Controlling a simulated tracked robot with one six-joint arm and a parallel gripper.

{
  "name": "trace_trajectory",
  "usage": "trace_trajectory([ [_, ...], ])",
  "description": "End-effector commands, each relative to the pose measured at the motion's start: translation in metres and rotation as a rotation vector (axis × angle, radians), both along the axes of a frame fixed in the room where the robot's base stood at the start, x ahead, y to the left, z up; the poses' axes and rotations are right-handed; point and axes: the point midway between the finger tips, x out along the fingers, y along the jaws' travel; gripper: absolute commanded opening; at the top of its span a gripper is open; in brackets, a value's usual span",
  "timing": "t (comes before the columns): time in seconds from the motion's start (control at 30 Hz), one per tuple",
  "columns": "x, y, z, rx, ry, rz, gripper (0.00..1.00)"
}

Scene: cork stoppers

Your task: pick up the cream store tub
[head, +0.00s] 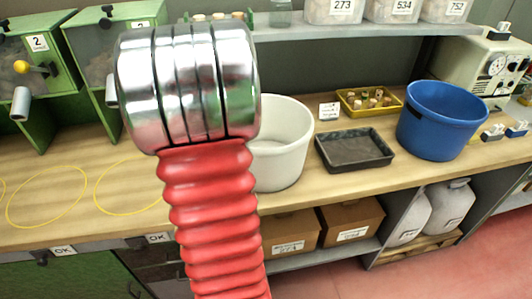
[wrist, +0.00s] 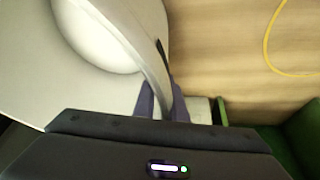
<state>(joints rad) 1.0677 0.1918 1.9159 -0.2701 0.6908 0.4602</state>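The cream store tub (head: 284,140) is a round, open, off-white tub at the bench's middle in the head view. My red ribbed arm with its silver end hides its left part. In the wrist view the tub's pale inside wall and floor (wrist: 95,35) fill the upper left. My gripper (wrist: 161,95) has its two purple fingers close together, one on each side of the tub's wall at the rim, and looks shut on it. In the head view my fingers are hidden. The tub is upright; I cannot tell whether its base touches the bench.
A dark grey tray (head: 355,150), a yellow tray of corks (head: 370,101) and a blue tub (head: 441,120) stand right of the cream tub. Yellow rings (head: 47,198) mark bare bench at left. Green machines (head: 38,70) stand behind; a shelf (head: 365,30) holds numbered bins above.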

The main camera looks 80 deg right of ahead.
Motion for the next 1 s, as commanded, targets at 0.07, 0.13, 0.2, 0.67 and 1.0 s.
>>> trace_trajectory([
  [0.07,0.0000,0.0000,0.0001,0.000,0.000,0.000,0.05],
  [0.13,0.0000,0.0000,0.0001,0.000,0.000,0.000,0.00],
  [0.2,0.0000,0.0000,0.0001,0.000,0.000,0.000,0.00],
  [0.67,-0.0001,0.0001,0.0000,0.000,0.000,0.000,0.00],
  [1.0,0.0000,0.0001,0.0000,0.000,0.000,0.000,0.00],
])
